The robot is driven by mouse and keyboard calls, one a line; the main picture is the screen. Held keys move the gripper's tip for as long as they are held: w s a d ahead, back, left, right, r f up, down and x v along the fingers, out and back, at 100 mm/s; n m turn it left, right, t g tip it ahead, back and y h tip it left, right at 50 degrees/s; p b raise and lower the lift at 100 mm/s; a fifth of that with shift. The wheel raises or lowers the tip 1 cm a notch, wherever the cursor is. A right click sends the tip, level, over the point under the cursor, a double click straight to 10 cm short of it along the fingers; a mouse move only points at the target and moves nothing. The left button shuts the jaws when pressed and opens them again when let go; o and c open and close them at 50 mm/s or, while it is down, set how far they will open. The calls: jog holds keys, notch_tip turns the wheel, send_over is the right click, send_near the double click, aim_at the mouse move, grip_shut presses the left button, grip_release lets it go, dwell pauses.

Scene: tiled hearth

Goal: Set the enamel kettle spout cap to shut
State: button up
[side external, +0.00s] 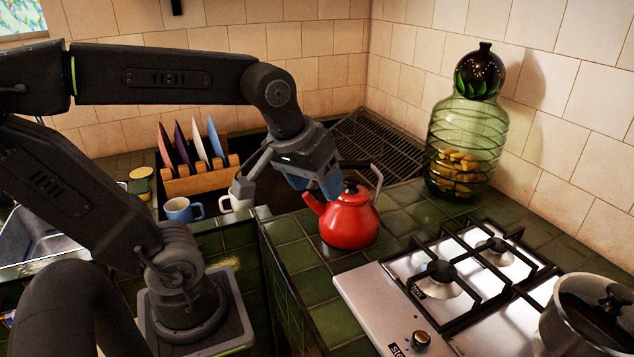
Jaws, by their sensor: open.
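The red enamel kettle (349,222) stands upright on the green tiled counter, with a black lid knob on top and a grey handle at its right. Its spout (312,201) points up and left towards my gripper. The spout cap is too small and too close to my gripper to make out, so I cannot tell whether it is open or shut. My gripper (287,192) is open, just left of and above the kettle, near the spout. One finger is at the left and a bluish one is beside the spout. I cannot tell whether it touches the kettle.
A gas hob (455,268) with black grates and a steel pot (592,318) lie to the right. A green glass jar (465,140) stands behind the kettle. A plate rack (200,180), a blue mug (182,210) and a white mug (236,204) stand behind and left of my gripper.

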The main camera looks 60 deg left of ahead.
jog(key=w+a+r+n+g, duration=0.1)
jog(key=w+a+n, duration=0.4)
jog(key=n, duration=0.2)
jog(key=n+g, duration=0.4)
jog(key=n, duration=1.5)
send_over(313, 183)
jog(key=d, duration=0.1)
notch_tip(313, 183, down, 4)
jog(key=shift+h, duration=0.3)
jog(key=f, duration=1.3)
jog(key=shift+w+d, duration=0.25)
jog(key=shift+w, duration=0.1)
jog(key=shift+t, duration=0.3)
jog(key=c, duration=0.9)
